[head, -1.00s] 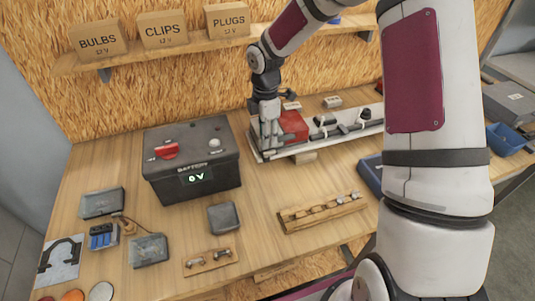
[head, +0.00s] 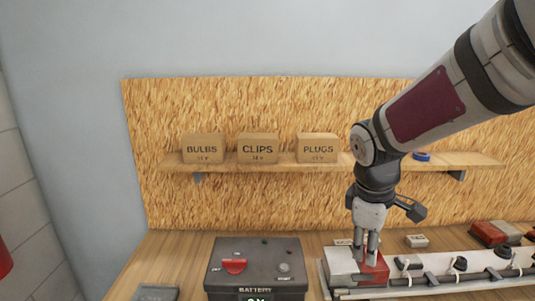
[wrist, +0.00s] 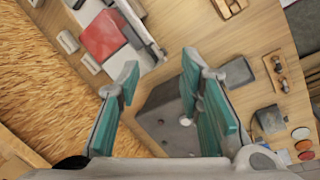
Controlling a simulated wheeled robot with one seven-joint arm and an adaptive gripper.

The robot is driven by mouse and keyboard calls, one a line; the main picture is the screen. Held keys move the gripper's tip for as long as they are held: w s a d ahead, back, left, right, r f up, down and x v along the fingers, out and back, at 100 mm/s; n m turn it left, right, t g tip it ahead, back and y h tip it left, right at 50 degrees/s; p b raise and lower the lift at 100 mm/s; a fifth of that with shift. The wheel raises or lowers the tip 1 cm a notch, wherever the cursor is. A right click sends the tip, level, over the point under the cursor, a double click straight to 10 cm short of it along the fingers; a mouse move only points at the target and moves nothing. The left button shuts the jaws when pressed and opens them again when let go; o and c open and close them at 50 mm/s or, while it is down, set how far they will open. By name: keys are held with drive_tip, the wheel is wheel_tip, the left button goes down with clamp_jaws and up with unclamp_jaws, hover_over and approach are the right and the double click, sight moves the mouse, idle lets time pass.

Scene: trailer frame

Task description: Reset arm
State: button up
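My gripper (head: 369,250) points down in the head view, in front of the white and red block at the left end of the trailer frame bar (head: 430,283). In the wrist view my gripper (wrist: 160,72) has its two teal-padded fingers wide apart with nothing between them. The grey battery box (wrist: 165,118) lies below and beyond the fingers there. It also shows in the head view as the battery box (head: 257,268), left of my gripper. A red block (wrist: 102,37) on the pale bar is at the upper left of the wrist view.
A wooden shelf (head: 280,166) on the back board carries the BULBS (head: 203,148), CLIPS (head: 258,148) and PLUGS (head: 317,148) boxes. A blue ring (head: 422,156) lies on it. Small parts lie on the bench at the right of the wrist view.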

drive_tip(key=s+r+m+t+y+b, duration=0.1)
drive_tip(key=s+r+m, duration=0.2)
drive_tip(key=s+m, duration=0.2)
drive_tip(key=s+a+r+m+t+y, duration=0.1)
drive_tip(key=s+m, duration=0.4)
drive_tip(key=s, duration=0.6)
wheel_tip(320, 180, up, 3)
drive_tip(key=shift+s+a+f+m+t+b, duration=0.1)
drive_tip(key=shift+s+a+m+t+b, duration=0.2)
drive_tip(key=shift+t, duration=0.5)
